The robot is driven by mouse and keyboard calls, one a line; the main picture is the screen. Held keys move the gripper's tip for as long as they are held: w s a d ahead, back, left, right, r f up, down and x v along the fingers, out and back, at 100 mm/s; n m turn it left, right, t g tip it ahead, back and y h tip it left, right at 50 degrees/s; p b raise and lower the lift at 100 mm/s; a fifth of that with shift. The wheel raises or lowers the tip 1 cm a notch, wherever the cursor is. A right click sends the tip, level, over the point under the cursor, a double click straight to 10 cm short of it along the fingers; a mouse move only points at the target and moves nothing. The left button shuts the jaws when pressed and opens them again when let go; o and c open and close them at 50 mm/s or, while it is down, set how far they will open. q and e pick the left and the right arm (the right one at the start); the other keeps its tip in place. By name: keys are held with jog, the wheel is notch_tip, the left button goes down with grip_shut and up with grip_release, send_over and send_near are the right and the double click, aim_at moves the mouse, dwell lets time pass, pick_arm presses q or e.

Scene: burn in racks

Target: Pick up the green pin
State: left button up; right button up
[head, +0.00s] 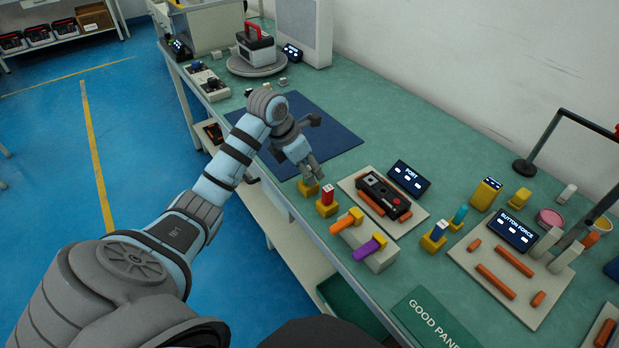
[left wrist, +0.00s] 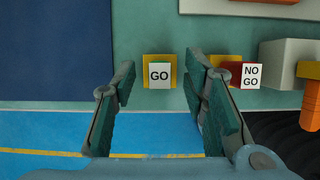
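In the left wrist view, a pin with a white top reading GO (left wrist: 159,75), with a thin green edge, stands in a yellow holder (left wrist: 159,57). In the head view, this yellow holder (head: 307,189) is just below my left gripper (head: 310,176), which hides the pin. My left gripper also shows in the left wrist view (left wrist: 160,80); its fingers are apart, one on each side of the GO pin in the picture. I cannot tell whether they touch it. My right gripper is in neither view.
A red NO GO pin (left wrist: 250,75) stands just right of the right finger; it also shows in the head view (head: 327,190). A grey block (head: 378,262) with an orange and a purple handled piece is nearby. A dark blue mat (head: 335,135) lies behind. The bench's front edge is close.

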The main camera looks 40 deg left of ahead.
pick_arm(q)
jog(key=shift+r, duration=0.1)
grip_shut()
